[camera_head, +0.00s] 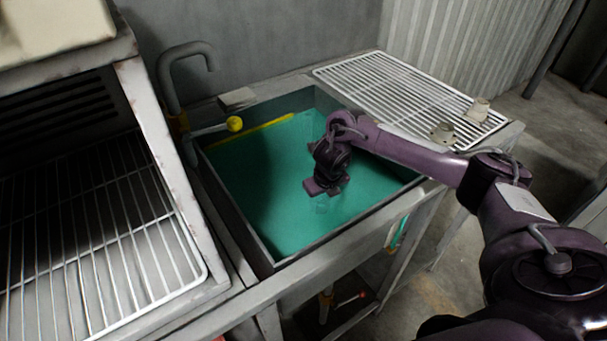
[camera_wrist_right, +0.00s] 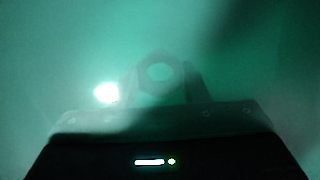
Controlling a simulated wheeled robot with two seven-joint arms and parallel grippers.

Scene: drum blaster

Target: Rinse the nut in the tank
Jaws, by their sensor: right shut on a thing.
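The tank (camera_head: 262,232) is a metal basin filled with green liquid (camera_head: 265,165). My right arm reaches into it from the right. My right gripper (camera_head: 322,203) points down, with its fingers below the surface and hard to make out in the head view. In the right wrist view everything is murky green, and my right gripper (camera_wrist_right: 163,84) is shut on the nut (camera_wrist_right: 159,87), a ring with a round hole. The nut sits between the fingertips, under the liquid. My left gripper is not in view.
Two other nuts, a nearer one (camera_head: 443,133) and a farther one (camera_head: 478,110), stand on the wire rack (camera_head: 385,88) right of the tank. A cabinet with a wire shelf (camera_head: 90,240) stands left.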

